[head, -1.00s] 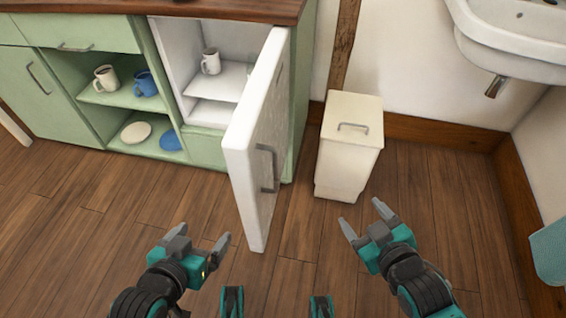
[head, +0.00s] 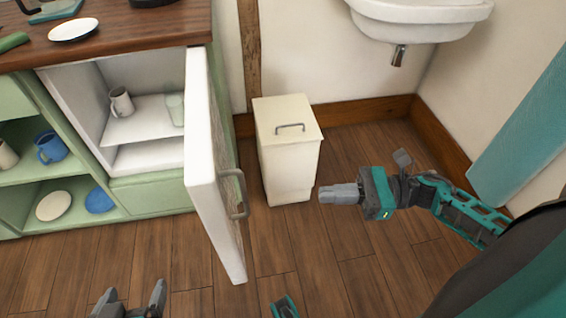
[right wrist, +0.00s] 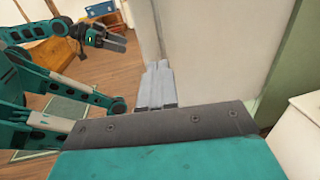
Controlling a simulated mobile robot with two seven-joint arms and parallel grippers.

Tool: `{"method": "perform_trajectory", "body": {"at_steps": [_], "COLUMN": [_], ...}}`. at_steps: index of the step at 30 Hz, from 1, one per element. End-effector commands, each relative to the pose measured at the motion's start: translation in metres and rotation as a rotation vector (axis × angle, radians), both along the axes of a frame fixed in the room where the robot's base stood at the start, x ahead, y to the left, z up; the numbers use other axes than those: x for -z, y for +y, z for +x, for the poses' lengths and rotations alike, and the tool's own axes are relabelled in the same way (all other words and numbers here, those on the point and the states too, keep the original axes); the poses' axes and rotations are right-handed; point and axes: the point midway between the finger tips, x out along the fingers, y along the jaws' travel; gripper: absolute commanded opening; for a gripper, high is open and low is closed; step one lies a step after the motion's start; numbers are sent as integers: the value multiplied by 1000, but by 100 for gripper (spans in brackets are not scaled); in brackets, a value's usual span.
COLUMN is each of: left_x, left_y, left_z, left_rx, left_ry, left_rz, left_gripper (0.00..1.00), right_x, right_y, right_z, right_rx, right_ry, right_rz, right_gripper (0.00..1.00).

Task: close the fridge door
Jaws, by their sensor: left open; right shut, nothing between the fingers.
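The white fridge door (head: 203,160) stands open, swung out toward me from the fridge (head: 145,120) built into the green cabinet. Its grey handle (head: 236,193) is on the door's right-hand face. My right gripper (head: 322,194) is shut and empty, pointing left, to the right of the door and in front of the bin. In the right wrist view its closed fingers (right wrist: 158,82) point toward a pale upright panel, which looks like the door (right wrist: 220,55). My left gripper (head: 133,290) is open and low at the bottom edge, left of the door.
A cream bin (head: 287,155) with a handle on its lid stands right of the fridge. A white sink (head: 420,18) hangs at upper right, and a teal cloth (head: 520,130) at the right edge. Inside the fridge are a mug (head: 121,102) and a glass (head: 175,109).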

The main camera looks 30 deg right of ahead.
Motion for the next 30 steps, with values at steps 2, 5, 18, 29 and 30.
{"method": "perform_trajectory", "body": {"at_steps": [2, 5, 18, 29, 30], "left_x": [0, 1, 1, 1, 1], "left_y": [0, -1, -4, -4, -4], "left_z": [0, -1, -3, -3, -3], "left_rx": [0, -1, -7, -6, -6], "left_ry": [1, 3, 8, 8, 8], "left_rz": [-1, -3, -15, -13, -13], "left_gripper": [91, 91, 91, 91, 91], "right_x": [0, -1, -1, 1, 1], "right_y": [10, 26, 105, 122, 122], "right_z": [4, 12, 50, 58, 58], "right_rx": [-2, -1, 2, 3, 3], "right_ry": [-1, -3, 1, 4, 4], "right_rz": [4, 5, 8, 6, 6], "right_gripper": [0, 0, 0, 0, 0]}}
